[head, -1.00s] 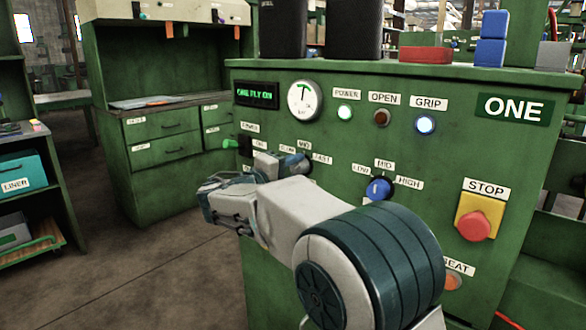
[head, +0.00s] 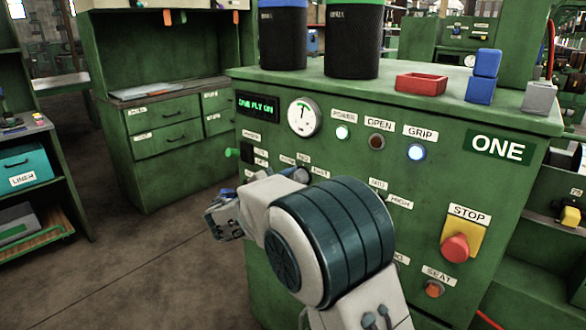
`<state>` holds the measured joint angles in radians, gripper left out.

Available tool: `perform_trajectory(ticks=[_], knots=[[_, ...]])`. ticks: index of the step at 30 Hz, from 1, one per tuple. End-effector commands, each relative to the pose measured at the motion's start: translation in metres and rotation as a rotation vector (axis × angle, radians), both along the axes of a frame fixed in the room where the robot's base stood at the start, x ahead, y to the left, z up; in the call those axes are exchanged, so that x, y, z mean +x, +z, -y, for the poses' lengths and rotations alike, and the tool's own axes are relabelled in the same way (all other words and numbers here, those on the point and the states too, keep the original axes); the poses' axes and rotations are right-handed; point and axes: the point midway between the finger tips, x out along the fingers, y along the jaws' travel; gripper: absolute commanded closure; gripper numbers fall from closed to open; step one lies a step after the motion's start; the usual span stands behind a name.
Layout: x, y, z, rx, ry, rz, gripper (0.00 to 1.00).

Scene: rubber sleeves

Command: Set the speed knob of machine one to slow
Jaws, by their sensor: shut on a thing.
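Machine one is the green cabinet with the ONE sign (head: 498,148) on its front panel. Its speed knob sits under the small slow, mid and fast labels, left of centre on the panel. My forearm and wrist cover most of that spot, so the knob's pointer and setting cannot be read.
The low-mid-high knob is hidden behind my arm. A red stop button (head: 455,248) and an orange seat button (head: 434,289) are at right. Open floor lies left.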

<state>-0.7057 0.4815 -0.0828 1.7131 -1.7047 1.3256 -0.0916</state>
Motion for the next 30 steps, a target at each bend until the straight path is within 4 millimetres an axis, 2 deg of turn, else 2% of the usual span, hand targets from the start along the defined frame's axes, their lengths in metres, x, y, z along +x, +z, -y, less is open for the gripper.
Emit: perform_trajectory(ticks=[1,18,30], knots=[[-0.0005,0.0056,0.0001,-0.038,-0.001,-0.032,0.86],[-0.0006,0.0048,0.0004,-0.451,-0.001,-0.355,0.86],[-0.0006,0.001,0.0002,-0.628,0.0,-0.494,0.86]])
